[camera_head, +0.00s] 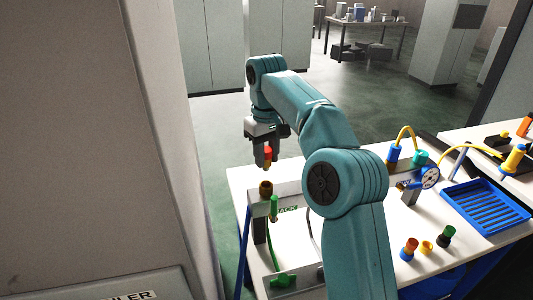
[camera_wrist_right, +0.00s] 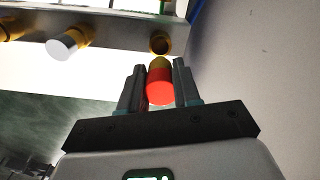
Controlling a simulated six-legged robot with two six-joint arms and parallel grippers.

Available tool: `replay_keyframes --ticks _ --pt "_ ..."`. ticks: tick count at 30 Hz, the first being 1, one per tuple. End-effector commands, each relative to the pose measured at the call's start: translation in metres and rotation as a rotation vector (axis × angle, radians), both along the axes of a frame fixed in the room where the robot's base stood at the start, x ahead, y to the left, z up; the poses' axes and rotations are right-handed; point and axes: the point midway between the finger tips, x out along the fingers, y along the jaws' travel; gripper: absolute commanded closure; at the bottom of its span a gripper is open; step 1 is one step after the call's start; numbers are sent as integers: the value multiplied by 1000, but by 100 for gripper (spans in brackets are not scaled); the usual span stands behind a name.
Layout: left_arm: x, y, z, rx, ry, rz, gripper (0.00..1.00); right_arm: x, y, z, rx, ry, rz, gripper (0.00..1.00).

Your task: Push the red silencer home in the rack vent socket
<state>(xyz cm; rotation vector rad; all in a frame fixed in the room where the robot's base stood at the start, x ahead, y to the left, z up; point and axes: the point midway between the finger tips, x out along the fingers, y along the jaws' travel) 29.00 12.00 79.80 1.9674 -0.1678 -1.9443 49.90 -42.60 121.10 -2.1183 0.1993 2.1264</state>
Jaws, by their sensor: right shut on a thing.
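The red silencer (camera_head: 267,152) is held upright between the fingers of my right gripper (camera_head: 266,163). In the right wrist view the red silencer (camera_wrist_right: 160,88) has a brass-coloured end pointing at the rack vent socket (camera_wrist_right: 160,43). A small gap shows between that end and the socket mouth. My right gripper (camera_wrist_right: 160,85) is shut on the silencer. My left gripper is in neither view.
A green valve (camera_head: 283,281) lies in front. A blue tray (camera_head: 487,207), a gauge (camera_head: 430,177) and several coloured fittings stand right on the white table. A large grey cabinet (camera_head: 95,130) fills the left side.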

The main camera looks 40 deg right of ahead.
Motion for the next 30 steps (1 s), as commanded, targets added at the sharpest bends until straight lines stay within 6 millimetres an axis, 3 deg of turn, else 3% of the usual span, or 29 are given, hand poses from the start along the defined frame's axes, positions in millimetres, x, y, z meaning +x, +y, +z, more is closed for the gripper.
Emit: replay_keyframes --ticks 30 --pt "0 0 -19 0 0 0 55 0 0 -27 0 1 0 98"
